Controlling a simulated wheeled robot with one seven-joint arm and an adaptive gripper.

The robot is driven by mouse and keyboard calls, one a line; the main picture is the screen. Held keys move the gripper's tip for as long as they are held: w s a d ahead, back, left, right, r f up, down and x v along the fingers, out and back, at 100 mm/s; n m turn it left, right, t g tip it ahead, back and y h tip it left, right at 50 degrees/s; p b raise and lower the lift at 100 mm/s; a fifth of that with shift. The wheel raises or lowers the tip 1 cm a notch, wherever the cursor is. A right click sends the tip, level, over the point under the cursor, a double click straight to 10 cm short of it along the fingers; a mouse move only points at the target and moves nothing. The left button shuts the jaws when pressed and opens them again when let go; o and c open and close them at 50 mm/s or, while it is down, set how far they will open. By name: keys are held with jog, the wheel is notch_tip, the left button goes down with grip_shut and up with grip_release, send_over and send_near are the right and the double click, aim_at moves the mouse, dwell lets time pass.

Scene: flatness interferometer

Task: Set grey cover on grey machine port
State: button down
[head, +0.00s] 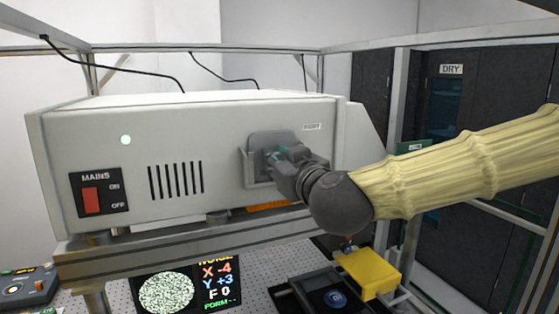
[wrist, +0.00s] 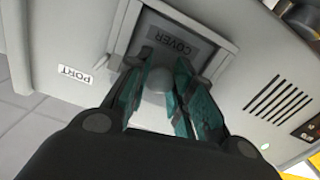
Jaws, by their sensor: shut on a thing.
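The grey cover (head: 272,138) sits upright at the port on the front of the grey machine (head: 221,140). In the wrist view the cover (wrist: 178,42) bears the word COVER and lies within the raised port frame (wrist: 222,52). I cannot tell whether it is fully seated. My gripper (head: 272,158) is in front of the port, its teal fingers shut on the round knob of the cover. The knob shows between the fingertips in the wrist view (wrist: 157,82). The fingers and wrist hide the cover's lower part in the head view.
A MAINS switch (head: 91,200) and vent slots (head: 175,180) are left of the port. The machine stands on a metal frame (head: 150,250) above a screen (head: 168,291). A yellow block (head: 368,273) is below my wrist. A PORT label (wrist: 75,75) is beside the frame.

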jog(key=shift+f, duration=0.15)
jog(key=c, duration=1.2)
grip_release()
jog(key=shift+o, duration=0.2)
jog(key=v, duration=0.7)
jog(key=shift+s+d, duration=0.15)
jog(key=shift+s, duration=0.1)
